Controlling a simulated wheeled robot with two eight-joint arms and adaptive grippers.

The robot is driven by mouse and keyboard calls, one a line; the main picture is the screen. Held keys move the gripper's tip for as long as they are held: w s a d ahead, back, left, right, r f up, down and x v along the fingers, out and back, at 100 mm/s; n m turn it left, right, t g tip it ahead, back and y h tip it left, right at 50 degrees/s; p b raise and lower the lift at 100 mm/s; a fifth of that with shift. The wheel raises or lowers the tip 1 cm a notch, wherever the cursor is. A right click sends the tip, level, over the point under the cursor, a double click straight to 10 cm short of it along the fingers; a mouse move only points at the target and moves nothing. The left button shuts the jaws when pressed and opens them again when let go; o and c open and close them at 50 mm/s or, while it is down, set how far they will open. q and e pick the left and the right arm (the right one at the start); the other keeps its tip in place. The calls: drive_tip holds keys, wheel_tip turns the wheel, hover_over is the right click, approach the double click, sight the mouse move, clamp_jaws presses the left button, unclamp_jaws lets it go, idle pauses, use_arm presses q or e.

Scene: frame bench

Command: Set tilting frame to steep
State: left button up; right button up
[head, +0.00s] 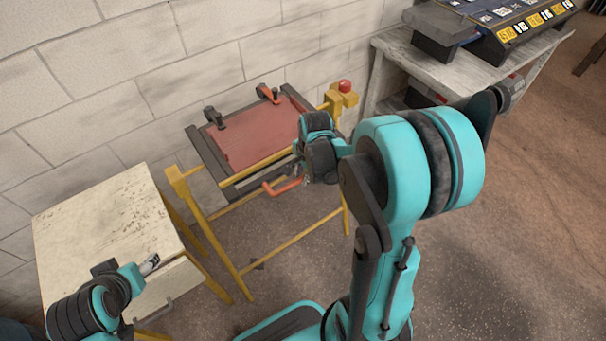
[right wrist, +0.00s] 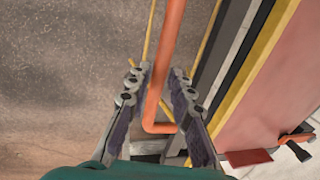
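The tilting frame, a dark frame with a red panel (head: 262,134), sits in a yellow stand (head: 227,251) by the wall, its panel sloping toward me. An orange handle (head: 283,187) sticks out at its front edge. My right gripper (head: 298,172) is at this handle. In the right wrist view the orange bar (right wrist: 164,60) runs between the two fingers of my right gripper (right wrist: 159,78), which stand apart with narrow gaps beside it. My left gripper (head: 149,265) is over the cabinet's front edge, too small to tell its opening.
A worn cream cabinet (head: 105,228) stands left of the stand. A red button (head: 345,86) sits on a yellow post at the frame's right. A grey bench (head: 485,72) with a labelled panel (head: 520,22) is at the back right. The floor at right is clear.

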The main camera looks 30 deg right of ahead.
clamp_jaws()
